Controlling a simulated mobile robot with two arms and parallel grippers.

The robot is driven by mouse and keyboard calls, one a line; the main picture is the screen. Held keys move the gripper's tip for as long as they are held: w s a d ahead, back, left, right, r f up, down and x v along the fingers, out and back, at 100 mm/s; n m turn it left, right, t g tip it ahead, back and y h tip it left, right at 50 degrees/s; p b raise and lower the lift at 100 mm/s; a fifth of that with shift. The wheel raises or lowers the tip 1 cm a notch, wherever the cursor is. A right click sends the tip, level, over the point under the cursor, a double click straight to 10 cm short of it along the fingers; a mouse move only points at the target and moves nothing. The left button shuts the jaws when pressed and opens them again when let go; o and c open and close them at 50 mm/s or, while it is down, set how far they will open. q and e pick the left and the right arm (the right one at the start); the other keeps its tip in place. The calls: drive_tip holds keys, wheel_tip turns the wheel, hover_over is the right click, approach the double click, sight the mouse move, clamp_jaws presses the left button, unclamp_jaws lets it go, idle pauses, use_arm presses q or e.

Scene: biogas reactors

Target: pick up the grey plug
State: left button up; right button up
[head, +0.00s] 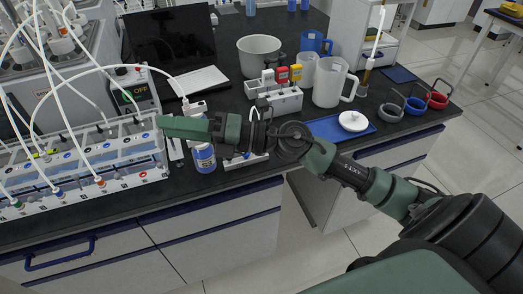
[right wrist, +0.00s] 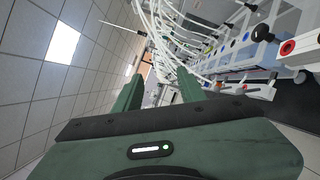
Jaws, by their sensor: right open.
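I cannot pick out a grey plug for certain in either view. The bottle rack (head: 150,181) at the left of the bench has coloured plugs or caps along its front, with white tubes running to them. The rack also shows at the upper right of the right wrist view (right wrist: 297,75). My right gripper (head: 168,127) reaches in from the right, over the bench beside the rack's right end. In the right wrist view its two fingers (right wrist: 160,76) stand apart with nothing held between them. My left gripper is not in view.
A blue-labelled bottle (head: 205,159) stands below my right gripper. White tubes arch near the gripper.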

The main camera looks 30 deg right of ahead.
drive_tip(key=d+f+n+g+h, duration=0.4)
drive_tip(key=f+n+g, duration=0.2)
drive_tip(key=f+n, duration=0.1)
drive_tip(key=s+d+f+g+h, duration=0.15)
drive_tip(key=d+h, duration=0.35)
drive_tip(key=d, duration=0.5)
drive_tip(key=w+d+f+h, duration=0.1)
drive_tip(key=d+f+h, duration=0.3)
drive_tip(key=d, duration=0.5)
drive_tip(key=shift+n, duration=0.3)
drive_tip(key=p+x, duration=0.1)
drive_tip(key=x, duration=0.1)
drive_tip(key=p+x, duration=0.1)
drive_tip(key=x, duration=0.2)
drive_tip(key=shift+s+a+f, duration=0.15)
drive_tip(key=shift+f, duration=0.4)
clamp_jaws()
